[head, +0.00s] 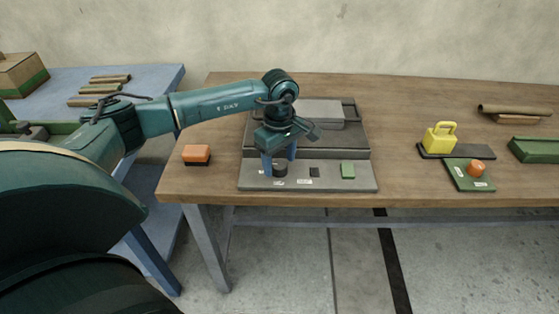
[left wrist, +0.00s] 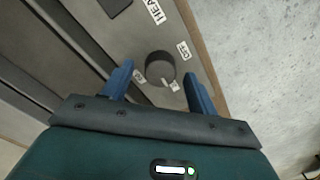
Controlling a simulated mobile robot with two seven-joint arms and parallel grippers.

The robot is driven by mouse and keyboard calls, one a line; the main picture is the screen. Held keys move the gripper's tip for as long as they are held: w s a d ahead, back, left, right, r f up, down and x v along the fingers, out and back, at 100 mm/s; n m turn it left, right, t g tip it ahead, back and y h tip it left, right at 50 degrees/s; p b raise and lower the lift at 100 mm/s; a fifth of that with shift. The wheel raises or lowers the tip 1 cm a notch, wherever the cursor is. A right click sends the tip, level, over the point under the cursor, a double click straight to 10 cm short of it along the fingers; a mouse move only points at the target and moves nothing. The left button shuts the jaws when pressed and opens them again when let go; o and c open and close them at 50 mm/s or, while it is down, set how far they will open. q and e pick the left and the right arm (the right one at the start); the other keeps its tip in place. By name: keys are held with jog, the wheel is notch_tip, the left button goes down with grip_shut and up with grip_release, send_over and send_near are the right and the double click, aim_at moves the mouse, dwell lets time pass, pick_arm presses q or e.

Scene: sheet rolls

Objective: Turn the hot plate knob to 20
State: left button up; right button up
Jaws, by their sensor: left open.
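The hot plate (head: 257,143) is a dark grey unit on the wooden table, with a lighter front panel. Its round black knob (head: 280,171) is at the left of that panel. In the left wrist view the knob (left wrist: 160,64) shows between the blue fingers, with a pale mark at its lower edge by a small white label. Other small labels surround it, too small to read surely. My left gripper (head: 279,164) points down over the knob, open, a finger on either side; I cannot tell whether they touch it. My right gripper is not in view.
On the same panel are a black switch (head: 314,172) and a green button (head: 347,171). An orange block (head: 196,155) lies left of the hot plate. A yellow padlock-shaped object (head: 439,138) and an orange knob on a green plate (head: 476,169) are at right. Bare tabletop lies between.

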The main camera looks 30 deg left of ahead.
aim_at(279, 165)
pick_arm(q)
notch_tip(279, 165, up, 12)
jog(key=shift+r, duration=0.2)
dwell(0.6)
